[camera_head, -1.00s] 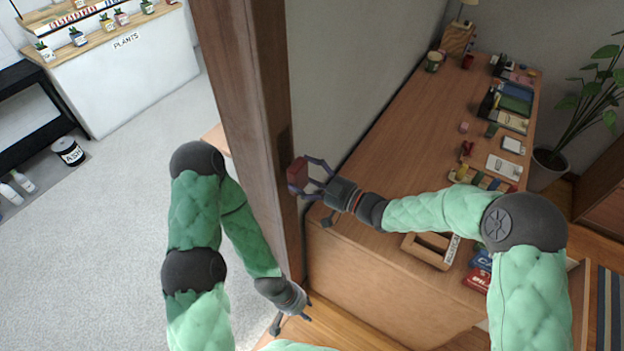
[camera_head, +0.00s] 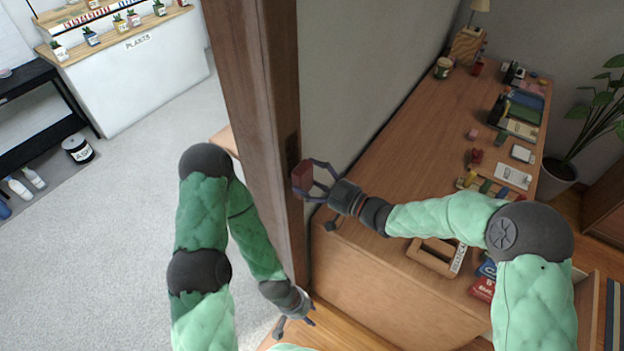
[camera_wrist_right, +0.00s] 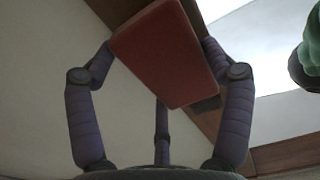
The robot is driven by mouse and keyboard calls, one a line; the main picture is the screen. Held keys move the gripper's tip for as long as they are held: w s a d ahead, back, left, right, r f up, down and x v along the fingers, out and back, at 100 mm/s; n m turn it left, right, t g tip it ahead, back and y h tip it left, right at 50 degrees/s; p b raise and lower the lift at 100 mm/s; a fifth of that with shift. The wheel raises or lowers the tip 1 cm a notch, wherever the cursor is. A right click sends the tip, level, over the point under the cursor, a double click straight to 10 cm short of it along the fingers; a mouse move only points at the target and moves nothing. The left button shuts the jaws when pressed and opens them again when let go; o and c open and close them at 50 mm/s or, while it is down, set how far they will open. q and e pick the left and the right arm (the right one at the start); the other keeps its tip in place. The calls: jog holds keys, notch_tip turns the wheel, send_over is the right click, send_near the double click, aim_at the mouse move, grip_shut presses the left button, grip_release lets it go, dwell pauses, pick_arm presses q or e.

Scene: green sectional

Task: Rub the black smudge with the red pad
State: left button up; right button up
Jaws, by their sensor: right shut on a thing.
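The red pad (camera_head: 302,176) is held in the fingers of my right gripper (camera_head: 311,177), beside the right edge of the brown wooden post (camera_head: 262,120). The pad fills the upper middle of the right wrist view (camera_wrist_right: 165,50), with a finger on each side. A dark patch (camera_head: 292,149) shows on the post just above the pad; I cannot tell whether it is the black smudge. A dark patch also shows behind the pad's lower corner in the wrist view (camera_wrist_right: 206,104). Contact between pad and post cannot be told. My left gripper (camera_head: 296,326) is low, empty, fingers apart.
A wooden desk (camera_head: 410,130) with books, blocks and a wooden caddy (camera_head: 432,256) lies right of the post, under my right arm. A grey wall (camera_head: 350,70) stands behind. Open carpet (camera_head: 110,220) and a white plant counter (camera_head: 150,85) are at left.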

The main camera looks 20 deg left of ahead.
aim_at(294, 130)
jog(key=shift+x, duration=0.8)
jog(key=shift+d+r+p, duration=0.15)
jog(key=shift+r+p, duration=0.85)
jog(key=shift+r, duration=0.9)
jog(key=shift+r+p, duration=1.4)
jog(key=shift+r, duration=0.9)
jog(key=shift+r+p, duration=2.05)
jog(key=shift+r, duration=1.1)
jog(key=shift+f, duration=0.1)
jog(key=shift+f+b, duration=5.65)
jog(key=shift+f, duration=1.7)
